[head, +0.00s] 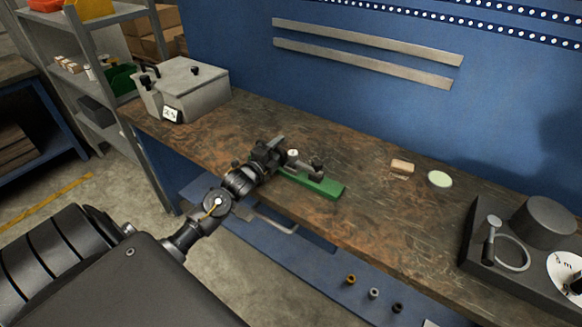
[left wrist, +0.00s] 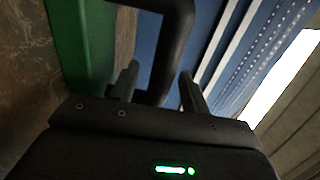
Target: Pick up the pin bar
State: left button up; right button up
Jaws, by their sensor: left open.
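A dark bar-like part (head: 316,166) stands over a green base (head: 326,187) on the workbench; I cannot tell for sure that it is the pin bar. A small white-topped piece (head: 293,153) shows beside it. My left gripper (head: 276,152) is at the left end of the green base and hides part of it. In the left wrist view, a black bent bar (left wrist: 172,50) crosses ahead of the open fingers (left wrist: 160,82), with the green base (left wrist: 82,45) to the left. Whether the fingers touch the bar is unclear. My right gripper is out of view.
A grey lidded box (head: 190,88) stands at the bench's left end. A tan block (head: 402,166) and a pale green disc (head: 440,179) lie to the right. A dark tray with a cylinder (head: 545,222) is at far right. The bench middle is mostly clear.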

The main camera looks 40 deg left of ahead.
pick_arm(q)
grip_shut()
dwell(1.3)
